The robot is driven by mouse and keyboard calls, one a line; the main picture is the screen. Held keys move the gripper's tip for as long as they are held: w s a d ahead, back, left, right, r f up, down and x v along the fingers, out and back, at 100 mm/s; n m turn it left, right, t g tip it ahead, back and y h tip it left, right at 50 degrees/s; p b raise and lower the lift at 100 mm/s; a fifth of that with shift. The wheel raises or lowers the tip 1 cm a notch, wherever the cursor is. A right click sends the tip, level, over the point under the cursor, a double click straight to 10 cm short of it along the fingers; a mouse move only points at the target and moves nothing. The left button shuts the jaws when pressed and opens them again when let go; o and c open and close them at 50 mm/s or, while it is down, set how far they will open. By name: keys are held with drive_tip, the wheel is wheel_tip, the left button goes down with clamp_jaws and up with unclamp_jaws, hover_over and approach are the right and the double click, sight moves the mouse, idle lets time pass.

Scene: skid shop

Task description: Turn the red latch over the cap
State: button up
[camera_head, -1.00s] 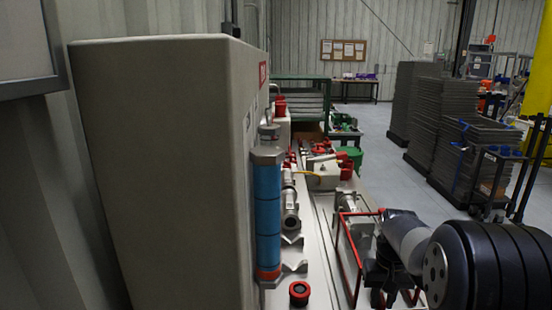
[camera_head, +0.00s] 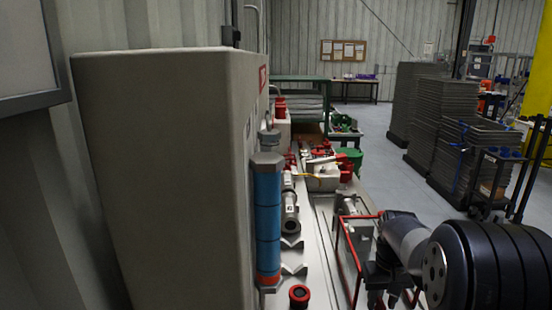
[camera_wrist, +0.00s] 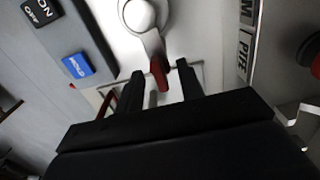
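In the wrist view, a lever with a red tip (camera_wrist: 159,75) hangs from a pale round knob (camera_wrist: 140,14) on a light panel; it looks like the red latch. My gripper (camera_wrist: 161,71) is open, with its two dark fingers apart on either side of the red tip. A gap shows between the tip and each finger, and whether they touch it is hard to tell. I cannot clearly make out the cap. In the head view, my gripper (camera_head: 388,297) is low at the right, beside a red tube frame (camera_head: 348,262), and the latch is hidden there.
In the wrist view, a blue button (camera_wrist: 77,65) and an ON/OFF switch (camera_wrist: 41,11) lie at left, a dark red knob (camera_wrist: 313,55) at right. In the head view, a large grey cabinet (camera_head: 160,170) and a blue cylinder (camera_head: 267,220) stand left of the skid.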

sight(382, 302)
drive_tip(key=shift+r+p, duration=2.65)
drive_tip(key=shift+r, duration=0.75)
drive_tip(key=shift+f, duration=0.25)
wheel_tip(382, 302, down, 7)
drive_tip(key=b, duration=0.6)
drive_tip(key=shift+f+b, duration=0.15)
drive_tip(key=shift+b, duration=0.2)
drive_tip(key=shift+m, duration=0.3)
drive_tip(key=shift+r, duration=0.2)
